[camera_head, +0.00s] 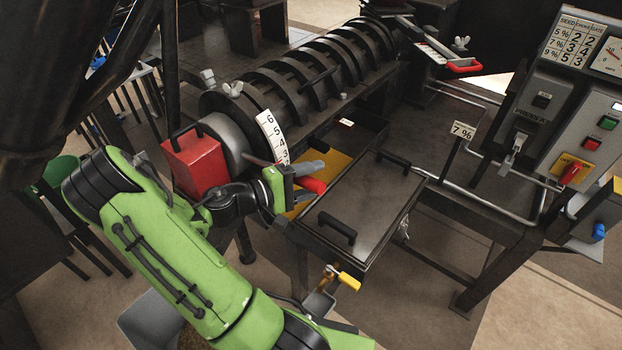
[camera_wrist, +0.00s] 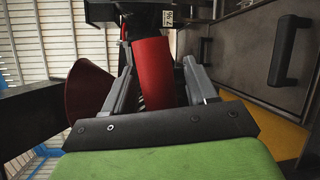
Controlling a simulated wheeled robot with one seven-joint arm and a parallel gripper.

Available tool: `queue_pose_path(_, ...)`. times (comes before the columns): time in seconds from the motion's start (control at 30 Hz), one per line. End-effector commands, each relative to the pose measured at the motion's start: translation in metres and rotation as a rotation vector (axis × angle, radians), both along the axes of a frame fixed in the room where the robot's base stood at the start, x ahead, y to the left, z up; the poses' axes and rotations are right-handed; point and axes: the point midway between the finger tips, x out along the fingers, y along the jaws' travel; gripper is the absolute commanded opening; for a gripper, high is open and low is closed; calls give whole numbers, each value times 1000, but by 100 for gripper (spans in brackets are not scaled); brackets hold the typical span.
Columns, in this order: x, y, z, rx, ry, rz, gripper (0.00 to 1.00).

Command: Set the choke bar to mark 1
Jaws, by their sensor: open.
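The choke bar's red grip (camera_head: 313,185) sticks out beside my gripper at the near end of the press. A white scale (camera_head: 270,135) curves above it, with 6, 5, 4 and 3 readable from the top down. The bar meets the scale's lower end, near or below the 3; the exact mark is hidden by my gripper. My gripper (camera_head: 306,177) is open around the red grip.
A red box (camera_head: 195,163) with a black handle stands left of my gripper. A lidded tray (camera_head: 366,205) with black handles lies to the right. A yellow-handled valve (camera_head: 348,281) is below. The control panel (camera_head: 585,125) and a 7 % tag (camera_head: 463,131) are farther right.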

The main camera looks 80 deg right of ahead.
Motion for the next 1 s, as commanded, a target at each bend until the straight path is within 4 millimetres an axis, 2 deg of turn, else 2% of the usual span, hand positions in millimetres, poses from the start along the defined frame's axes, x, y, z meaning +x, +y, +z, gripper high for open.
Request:
queue_pose_path(0.1,0,0,0,0,0,0,57)
queue_pose_path(0.13,0,0,0,0,0,0,54)
queue_pose_path(0.4,1,0,0,1,1,0,12)
queue_pose_path(0.5,1,0,0,1,1,0,0)
queue_pose_path(0.67,1,0,-1,0,0,1,0)
queue_pose_path(0.77,1,0,-9,-8,-18,1,0)
queue_pose_path(1.0,4,-1,-59,-64,-150,4,0)
